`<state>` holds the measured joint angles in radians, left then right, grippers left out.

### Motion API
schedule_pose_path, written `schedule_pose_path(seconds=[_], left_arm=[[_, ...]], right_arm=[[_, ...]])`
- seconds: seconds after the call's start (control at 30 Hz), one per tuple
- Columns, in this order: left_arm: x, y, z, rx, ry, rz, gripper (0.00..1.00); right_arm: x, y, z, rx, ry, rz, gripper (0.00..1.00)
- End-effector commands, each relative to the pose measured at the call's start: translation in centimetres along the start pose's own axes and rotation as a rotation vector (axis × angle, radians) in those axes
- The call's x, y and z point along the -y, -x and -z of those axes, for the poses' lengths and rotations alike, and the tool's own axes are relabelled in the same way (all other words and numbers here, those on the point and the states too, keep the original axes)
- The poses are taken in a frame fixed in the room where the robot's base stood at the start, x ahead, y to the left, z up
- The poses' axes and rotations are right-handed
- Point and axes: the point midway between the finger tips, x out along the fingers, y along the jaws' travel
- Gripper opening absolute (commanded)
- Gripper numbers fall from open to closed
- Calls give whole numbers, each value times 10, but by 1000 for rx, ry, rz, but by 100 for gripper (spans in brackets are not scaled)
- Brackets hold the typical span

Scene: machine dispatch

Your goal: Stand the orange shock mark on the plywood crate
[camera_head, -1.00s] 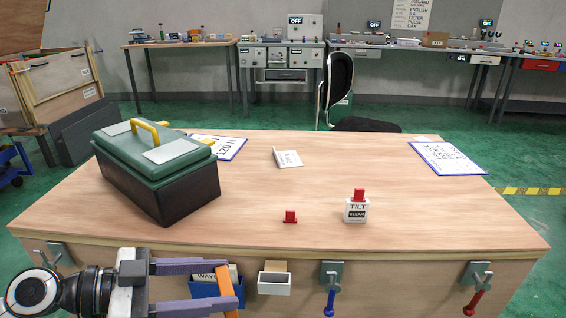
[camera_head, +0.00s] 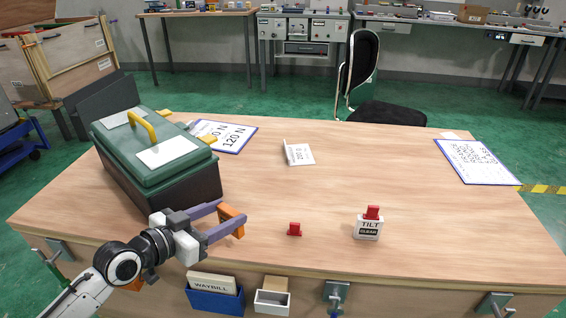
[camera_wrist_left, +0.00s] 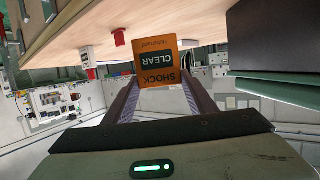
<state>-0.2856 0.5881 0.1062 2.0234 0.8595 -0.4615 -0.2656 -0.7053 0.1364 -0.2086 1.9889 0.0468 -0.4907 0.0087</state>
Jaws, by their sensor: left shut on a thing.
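The orange shock mark (camera_head: 238,222) is a small flat block. My left gripper (camera_head: 230,218) is shut on it. In the left wrist view the mark (camera_wrist_left: 157,62) shows its "SHOCK CLEAR" face, upside down, between the fingers. The plywood crate (camera_head: 330,190) fills the middle of the head view with its flat top. The gripper and mark appear over the crate's front left part, right of the toolbox's near corner; I cannot tell the exact height. My right gripper is not in view.
A green toolbox (camera_head: 165,165) stands on the crate's left. A small red piece (camera_head: 294,229) and a white "TILT CLEAR" mark with a red top (camera_head: 368,228) stand near the front edge. A folded card (camera_head: 298,153) and blue-edged sheets lie farther back. The middle is clear.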

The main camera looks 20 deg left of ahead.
Motion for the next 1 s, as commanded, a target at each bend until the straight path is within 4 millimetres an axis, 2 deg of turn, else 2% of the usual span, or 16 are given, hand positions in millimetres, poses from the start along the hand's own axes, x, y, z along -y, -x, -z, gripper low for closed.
schedule_pose_path(seconds=[0.03,0.3,0.57,0.67,0.83,1.0], left_arm=[[8,-4,8,-5,20,50,29],[48,-23,29,-4,104,320,29],[64,-31,50,-1,148,475,29],[65,-34,43,3,154,495,29],[66,-44,10,6,154,499,29],[66,-50,-8,2,153,498,29]], right_arm=[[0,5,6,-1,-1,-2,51],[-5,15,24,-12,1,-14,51],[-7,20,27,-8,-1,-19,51],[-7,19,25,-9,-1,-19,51],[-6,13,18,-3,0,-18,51],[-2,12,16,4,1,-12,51]])
